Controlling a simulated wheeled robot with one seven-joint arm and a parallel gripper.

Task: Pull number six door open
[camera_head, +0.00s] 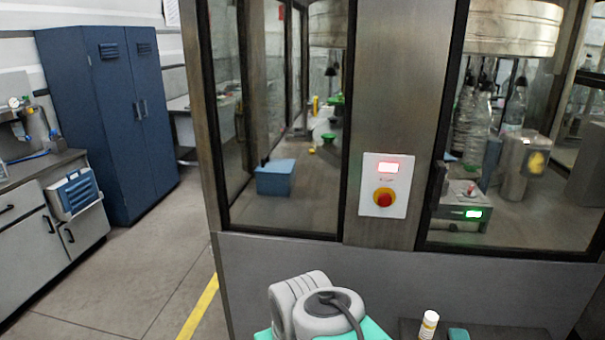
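A large metal-framed machine with glass panels fills the middle and right of the view. Its left glass panel (290,200) and right glass panel (540,225) stand either side of a wide steel post (395,90). No number six is readable on any panel, so I cannot tell which is the number six door. Both front panels look closed. Part of my own arm, grey-white with teal, shows at the bottom centre, in front of the machine's lower grey wall. My gripper is not in view.
A control plate (384,200) with a red knob sits on the post. A white bottle (429,324) stands on a low dark ledge at the bottom right. A blue cabinet (105,120) and grey counter (50,215) stand left. Floor is clear between them and the machine.

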